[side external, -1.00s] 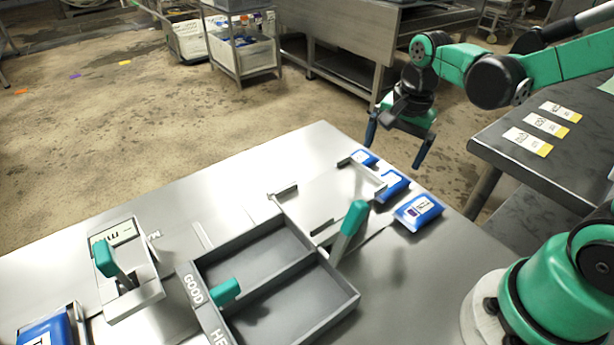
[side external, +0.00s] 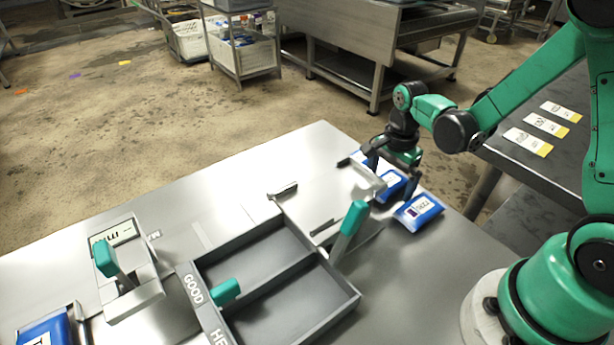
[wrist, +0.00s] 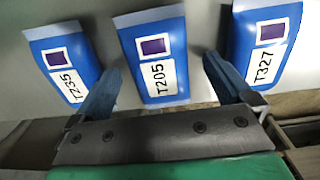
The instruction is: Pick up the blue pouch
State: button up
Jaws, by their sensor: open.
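Three blue pouches with white labels lie in a row at the table's right edge. In the wrist view they read T235 (wrist: 62,62), T205 (wrist: 153,55) and T327 (wrist: 264,45). In the side view the nearest pouch (side external: 418,212) is fully clear, the middle pouch (side external: 389,186) is partly hidden by my gripper, and the far one is mostly hidden. My gripper (side external: 394,182) is open and empty at the row. In the wrist view its two fingers (wrist: 160,85) stand either side of the T205 pouch's lower end; I cannot tell whether they touch it.
A grey two-compartment tray (side external: 335,290) marked GOOD stands on the steel table, with a teal-handled fixture (side external: 349,228) beside it. Another fixture (side external: 130,290) and a blue pouch (side external: 45,332) are at left. A dark bench (side external: 500,150) holds white-yellow packets at right.

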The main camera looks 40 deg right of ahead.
jog(key=c, duration=1.5)
jog(key=shift+o, duration=0.2)
jog(key=shift+r, duration=0.15)
